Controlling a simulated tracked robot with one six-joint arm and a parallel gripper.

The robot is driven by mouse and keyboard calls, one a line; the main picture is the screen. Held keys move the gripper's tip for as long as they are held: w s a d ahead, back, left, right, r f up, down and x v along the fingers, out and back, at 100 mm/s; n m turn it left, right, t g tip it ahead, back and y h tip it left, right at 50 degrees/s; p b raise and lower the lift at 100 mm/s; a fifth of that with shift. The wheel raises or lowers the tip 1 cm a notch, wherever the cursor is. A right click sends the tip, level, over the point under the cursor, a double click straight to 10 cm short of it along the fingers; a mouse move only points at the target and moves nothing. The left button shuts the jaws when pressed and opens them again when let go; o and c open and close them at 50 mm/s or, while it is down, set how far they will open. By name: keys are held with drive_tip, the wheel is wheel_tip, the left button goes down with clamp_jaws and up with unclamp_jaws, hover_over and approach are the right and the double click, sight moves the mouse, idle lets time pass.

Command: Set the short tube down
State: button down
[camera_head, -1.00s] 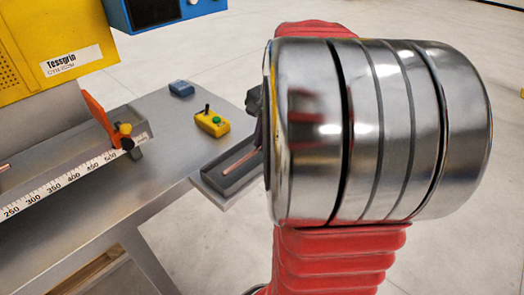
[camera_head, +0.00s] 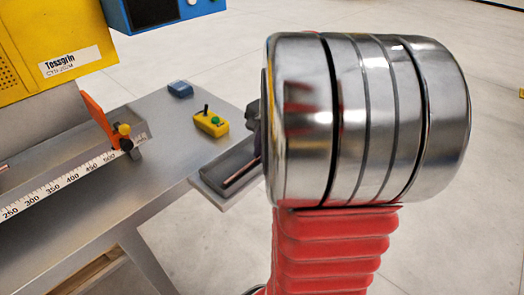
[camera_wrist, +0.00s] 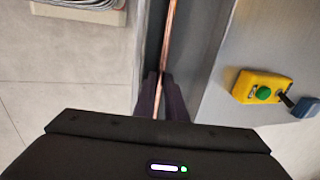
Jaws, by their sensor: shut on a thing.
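The short copper tube (camera_wrist: 171,35) runs lengthwise between the two dark fingers of my gripper (camera_wrist: 161,84) in the wrist view, and its far end leaves the top of the picture. My gripper is shut on it. In the head view the tube (camera_head: 240,174) shows as a thin, shaded line within the grey tray (camera_head: 213,192) at the bench's right end. I cannot tell whether it touches the tray floor. In the head view my fingers are mostly hidden behind my metal wrist joint.
A yellow button box (camera_head: 211,123) and a blue block (camera_head: 180,89) sit on the bench beside the tray. A ruler (camera_head: 75,175) with an orange stop (camera_head: 98,118) lies left, below a yellow machine (camera_head: 50,45). Open floor lies right of the tray.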

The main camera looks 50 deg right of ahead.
drive_tip(key=c, duration=2.1)
unclamp_jaws()
drive_tip(key=v, duration=1.2)
drive_tip(key=shift+s+a+f+n+t, duration=0.5)
drive_tip(key=shift+s+a+f+n, duration=0.35)
drive_tip(key=shift+a+n, duration=3.05)
drive_tip(key=shift+s+a+f+n+t, duration=0.7)
drive_tip(key=shift+a+n, duration=1.25)
drive_tip(key=shift+a, duration=3.8)
drive_tip(key=shift+s+a+f+n+t, duration=0.3)
drive_tip(key=shift+s+a+f+n, duration=0.65)
drive_tip(key=shift+a+n, duration=2.95)
